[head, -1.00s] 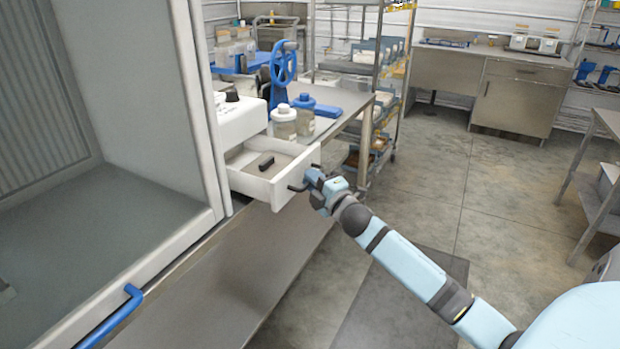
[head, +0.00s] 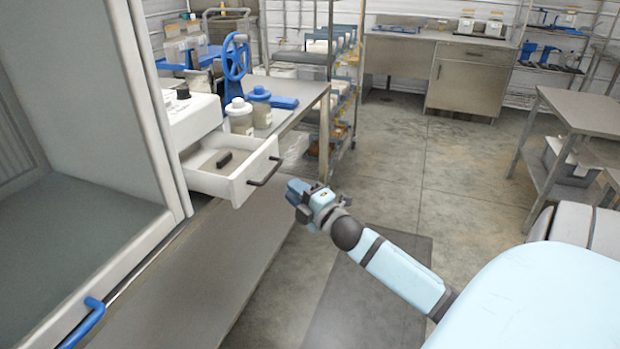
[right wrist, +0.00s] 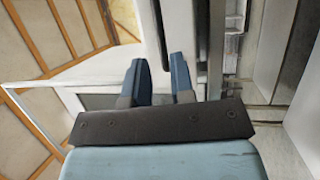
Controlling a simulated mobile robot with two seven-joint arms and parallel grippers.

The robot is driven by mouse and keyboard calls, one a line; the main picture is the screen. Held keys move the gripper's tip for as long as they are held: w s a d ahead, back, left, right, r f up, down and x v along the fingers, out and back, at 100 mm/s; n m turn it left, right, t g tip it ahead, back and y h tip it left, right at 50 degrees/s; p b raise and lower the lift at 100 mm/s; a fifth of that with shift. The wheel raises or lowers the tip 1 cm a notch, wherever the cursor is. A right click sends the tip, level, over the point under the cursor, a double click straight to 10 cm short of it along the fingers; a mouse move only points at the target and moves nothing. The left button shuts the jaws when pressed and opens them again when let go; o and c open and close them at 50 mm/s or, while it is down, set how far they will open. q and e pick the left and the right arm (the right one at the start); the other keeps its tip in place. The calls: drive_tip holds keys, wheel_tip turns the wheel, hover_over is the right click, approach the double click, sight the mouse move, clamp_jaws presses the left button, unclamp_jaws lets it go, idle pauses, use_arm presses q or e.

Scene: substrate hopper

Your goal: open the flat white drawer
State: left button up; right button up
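The flat white drawer (head: 228,186) stands pulled out from the white unit (head: 192,118) on the steel bench. Its inside shows, with a small black object (head: 224,159) lying in it. A dark bar handle (head: 265,173) is on its front. My right gripper (head: 297,191) is just to the right of the handle, apart from it, in the head view. In the right wrist view its two blue fingers (right wrist: 158,78) are spread with nothing clearly between them. My left gripper is not in view.
Two lidded jars (head: 240,116) and a blue hand-wheel device (head: 235,58) stand behind the drawer. A large open-fronted cabinet (head: 100,100) with a blue handle (head: 88,318) is at left. The floor (head: 400,190) to the right of my gripper is clear.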

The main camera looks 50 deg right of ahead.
drive_tip(key=s, duration=0.3)
drive_tip(key=s+f, duration=0.1)
drive_tip(key=s, duration=0.1)
idle(0.4)
drive_tip(key=s+a+f+m+g+y, duration=0.1)
drive_tip(key=s+a+f+m+g, duration=0.2)
drive_tip(key=s+a+f+m, duration=0.45)
drive_tip(key=s+a+f+m+g+y, duration=0.1)
drive_tip(key=s+a+f+m+g, duration=0.3)
drive_tip(key=a, duration=0.7)
drive_tip(key=s+a+f+m+g+y, duration=0.1)
drive_tip(key=s+a+f+m+y, duration=0.15)
drive_tip(key=a+f, duration=0.55)
use_arm(q)
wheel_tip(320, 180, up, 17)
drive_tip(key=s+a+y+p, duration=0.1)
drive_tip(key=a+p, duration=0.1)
drive_tip(key=p, duration=2.3)
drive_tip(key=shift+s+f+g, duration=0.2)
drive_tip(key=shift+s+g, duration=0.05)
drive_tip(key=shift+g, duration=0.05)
use_arm(e)
wheel_tip(320, 180, up, 18)
drive_tip(key=s+g+h, duration=0.1)
drive_tip(key=s, duration=0.1)
drive_tip(key=shift+s+f, duration=0.2)
drive_tip(key=shift+s, duration=0.1)
